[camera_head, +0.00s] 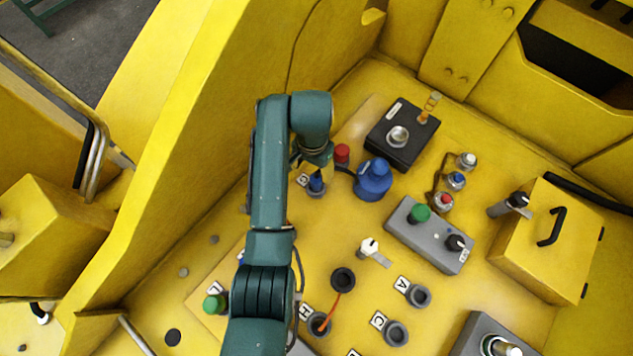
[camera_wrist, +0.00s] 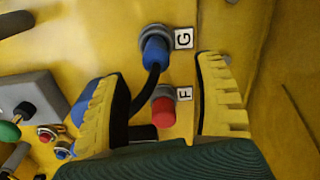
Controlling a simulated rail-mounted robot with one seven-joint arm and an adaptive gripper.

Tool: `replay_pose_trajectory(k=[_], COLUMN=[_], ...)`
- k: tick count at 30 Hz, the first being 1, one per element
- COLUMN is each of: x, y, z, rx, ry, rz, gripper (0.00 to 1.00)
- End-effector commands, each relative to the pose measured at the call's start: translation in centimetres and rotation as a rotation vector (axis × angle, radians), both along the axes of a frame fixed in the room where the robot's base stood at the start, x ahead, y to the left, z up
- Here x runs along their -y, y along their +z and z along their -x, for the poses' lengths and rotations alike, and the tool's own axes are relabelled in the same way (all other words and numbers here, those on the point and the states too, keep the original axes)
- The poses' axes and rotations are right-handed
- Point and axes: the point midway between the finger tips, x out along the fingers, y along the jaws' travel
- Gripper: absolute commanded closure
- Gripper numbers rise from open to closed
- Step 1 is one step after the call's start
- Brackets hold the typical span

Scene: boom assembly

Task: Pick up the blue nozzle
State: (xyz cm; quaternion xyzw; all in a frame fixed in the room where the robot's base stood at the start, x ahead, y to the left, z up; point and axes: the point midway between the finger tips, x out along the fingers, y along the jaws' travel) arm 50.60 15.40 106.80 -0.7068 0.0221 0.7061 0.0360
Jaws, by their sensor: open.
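The blue nozzle (camera_wrist: 155,50) sits in a grey round socket beside the label G, with a black hose running from it. It also shows in the head view (camera_head: 316,184), just below my gripper (camera_head: 318,160). In the wrist view my gripper (camera_wrist: 158,70) is open and empty, its yellow toothed fingers apart. The nozzle lies beyond the fingertips, roughly between their lines; I cannot tell the exact height gap.
A red cap (camera_wrist: 163,112) by label F is close to the nozzle. A blue canister (camera_head: 373,180) stands to the right, partly hidden by a finger in the wrist view. A black box (camera_head: 402,134) is behind it. The tall yellow wall (camera_head: 190,130) rises left of my arm.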

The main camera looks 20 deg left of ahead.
Motion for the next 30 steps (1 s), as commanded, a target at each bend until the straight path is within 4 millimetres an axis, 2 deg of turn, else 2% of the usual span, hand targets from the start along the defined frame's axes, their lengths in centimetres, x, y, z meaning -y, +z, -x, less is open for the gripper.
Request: replay_pose_trajectory(k=[3,8,15,23,26,30], x=[0.0,0.2,0.6,0.6,0.6,0.6], y=[-2.1,-3.7,-7.6,-8.0,-8.0,-8.0], z=[0.0,-0.2,-0.7,-0.7,-0.7,-0.7], rx=[-0.003,-0.002,-0.002,0.000,0.000,0.000], ry=[0.000,-0.001,0.000,0.000,0.000,0.000], rz=[0.001,0.001,0.001,0.000,0.000,0.000], gripper=[0.31,0.31,0.31,0.31,0.46,0.73])
